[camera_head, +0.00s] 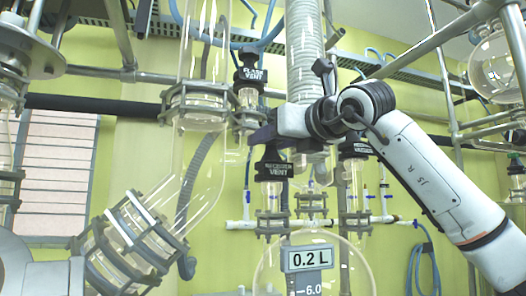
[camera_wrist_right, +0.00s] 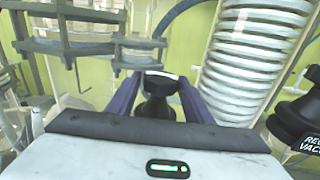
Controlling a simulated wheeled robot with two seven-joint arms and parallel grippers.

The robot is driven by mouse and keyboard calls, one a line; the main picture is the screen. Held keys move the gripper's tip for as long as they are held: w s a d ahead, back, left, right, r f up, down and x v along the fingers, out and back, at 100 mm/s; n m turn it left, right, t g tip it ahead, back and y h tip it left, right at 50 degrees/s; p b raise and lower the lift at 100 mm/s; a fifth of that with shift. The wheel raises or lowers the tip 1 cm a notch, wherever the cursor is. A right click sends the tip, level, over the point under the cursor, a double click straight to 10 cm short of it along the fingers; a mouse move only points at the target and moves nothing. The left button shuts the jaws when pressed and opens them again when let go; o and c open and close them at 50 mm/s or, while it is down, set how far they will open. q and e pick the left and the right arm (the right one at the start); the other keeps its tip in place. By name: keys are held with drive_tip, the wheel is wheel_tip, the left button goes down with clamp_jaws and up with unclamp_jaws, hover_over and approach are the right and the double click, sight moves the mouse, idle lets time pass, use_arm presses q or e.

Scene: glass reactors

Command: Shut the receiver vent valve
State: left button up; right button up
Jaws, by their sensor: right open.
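The receiver vent valve (camera_head: 273,170) has a black cap with white lettering and sits on a glass neck above the round receiver flask, right of centre in the head view. My right gripper (camera_head: 258,137) is at the top of this valve, its arm coming in from the right. In the right wrist view, a black knob (camera_wrist_right: 158,92) stands between the two open dark fingers of my right gripper (camera_wrist_right: 160,85). I cannot tell whether the fingers touch it. The valve's handle is mostly hidden in the head view. My left gripper does not show.
The flask vent valve (camera_head: 249,75) stands close behind, up and left. The receiver vacuum valve (camera_head: 354,150) is to the right; its black cap (camera_wrist_right: 298,122) also shows in the wrist view. A coiled condenser (camera_head: 305,50) rises just above my gripper. A 0.2 L display (camera_head: 307,259) is below.

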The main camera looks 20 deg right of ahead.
drive_tip(key=b+v, duration=0.1)
drive_tip(key=v, duration=0.5)
